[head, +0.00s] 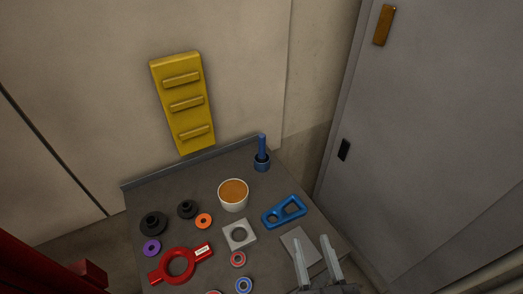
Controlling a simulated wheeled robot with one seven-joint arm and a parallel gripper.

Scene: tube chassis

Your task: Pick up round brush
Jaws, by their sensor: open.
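An upright blue piece (262,154) stands at the back right of the grey table (205,174). It has a thin handle on top and a wider, darker round base; it looks like the round brush, but its bristles cannot be made out. My gripper (313,250) is at the lower right, over the table's front right part. Its two pale fingers are apart with nothing between them. It is well in front of the blue piece and a little to its right, not touching it.
Walls rise behind the table and at the right.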

